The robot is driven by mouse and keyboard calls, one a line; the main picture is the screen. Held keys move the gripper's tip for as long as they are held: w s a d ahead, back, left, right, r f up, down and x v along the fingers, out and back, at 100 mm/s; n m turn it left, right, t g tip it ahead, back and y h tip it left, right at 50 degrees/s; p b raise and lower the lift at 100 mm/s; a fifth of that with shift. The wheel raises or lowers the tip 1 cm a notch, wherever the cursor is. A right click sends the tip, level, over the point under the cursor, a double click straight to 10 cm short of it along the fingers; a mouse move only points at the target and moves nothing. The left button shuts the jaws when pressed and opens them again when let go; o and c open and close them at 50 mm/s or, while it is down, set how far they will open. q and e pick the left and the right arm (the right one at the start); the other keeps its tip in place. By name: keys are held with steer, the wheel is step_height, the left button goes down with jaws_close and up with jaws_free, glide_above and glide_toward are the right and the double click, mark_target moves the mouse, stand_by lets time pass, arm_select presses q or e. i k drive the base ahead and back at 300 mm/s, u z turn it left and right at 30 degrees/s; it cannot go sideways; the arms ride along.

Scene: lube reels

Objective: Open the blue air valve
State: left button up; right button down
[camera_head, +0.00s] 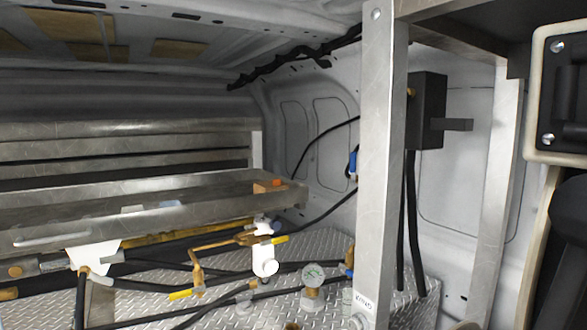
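A small blue part (352,164) shows at the left edge of the upright metal post, against the white van wall. The post hides some of it, so I cannot tell whether it is the blue air valve's handle or how it is turned. A black hose runs up to the wall near it. Another small blue spot (276,226) sits by the white fitting (265,257) on the brass pipework. Neither of my grippers is in view.
The metal post (380,170) stands in front of the wall. A black box (427,110) with a protruding bar is behind it. Yellow-handled valves (181,295), a gauge (313,275) and hoses crowd the diamond-plate floor (330,240). A metal shelf (150,215) fills the left.

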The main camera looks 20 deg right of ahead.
mark_target(353, 155)
steer(key=u, duration=0.4)
steer(key=i, duration=0.85)
steer(key=z, duration=0.5)
